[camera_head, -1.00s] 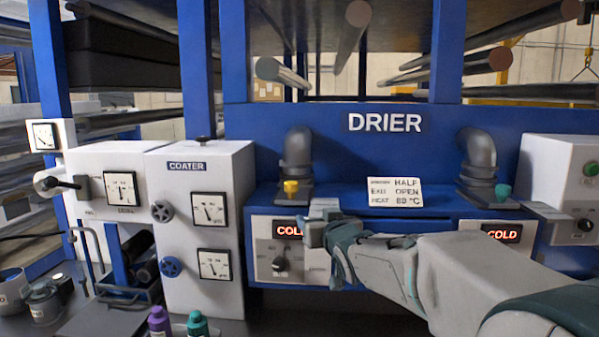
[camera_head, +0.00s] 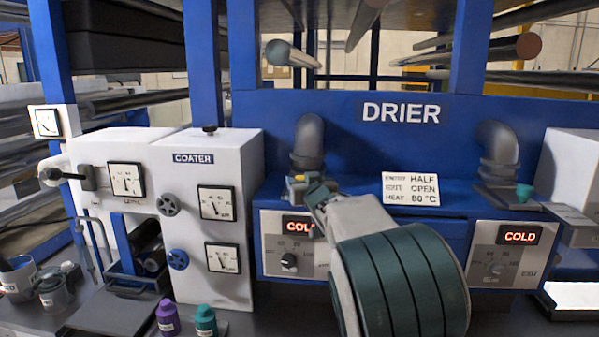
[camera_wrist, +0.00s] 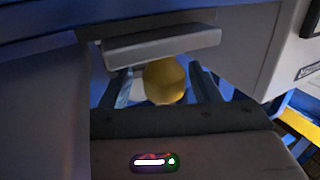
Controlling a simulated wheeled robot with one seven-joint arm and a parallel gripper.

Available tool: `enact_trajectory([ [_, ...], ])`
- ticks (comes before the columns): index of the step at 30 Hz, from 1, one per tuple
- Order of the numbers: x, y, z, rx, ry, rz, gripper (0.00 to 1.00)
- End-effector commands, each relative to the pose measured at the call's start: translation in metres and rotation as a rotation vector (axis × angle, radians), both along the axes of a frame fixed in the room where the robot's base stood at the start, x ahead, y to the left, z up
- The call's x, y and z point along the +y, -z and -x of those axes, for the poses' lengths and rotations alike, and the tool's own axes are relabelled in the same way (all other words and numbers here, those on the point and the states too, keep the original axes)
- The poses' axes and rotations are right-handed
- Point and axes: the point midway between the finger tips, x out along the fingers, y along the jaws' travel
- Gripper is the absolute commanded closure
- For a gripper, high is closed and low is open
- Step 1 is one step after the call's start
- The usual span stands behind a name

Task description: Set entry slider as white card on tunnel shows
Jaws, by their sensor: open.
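The yellow knob of the entry slider (camera_head: 299,178) sits at the foot of the left grey pipe on the blue drier (camera_head: 340,110). My gripper (camera_head: 306,188) is right at it and partly hides it. In the wrist view the round yellow knob (camera_wrist: 164,80) shows between my two open fingers (camera_wrist: 162,88), with no clear contact. The slider's plate and its position are hidden. The white card (camera_head: 410,190) on the drier reads ENTRY HALF, EXIT OPEN and a HEAT value in °C.
A green knob (camera_head: 524,192) is at the foot of the right pipe (camera_head: 498,155). The left panel (camera_head: 270,240) and right panel (camera_head: 512,262) have dials and COLD displays. The coater (camera_head: 210,275) stands to the left. Purple (camera_head: 168,316) and teal (camera_head: 205,320) bottles stand in front of it.

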Motion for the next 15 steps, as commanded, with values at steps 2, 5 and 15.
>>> enact_trajectory([
  [2,0.005,-0.007,-0.004,-0.006,-0.003,0.001,0.44],
  [5,0.010,-0.008,-0.009,-0.009,-0.007,0.000,0.44],
  [15,0.014,-0.008,-0.015,-0.011,-0.009,-0.003,0.44],
])
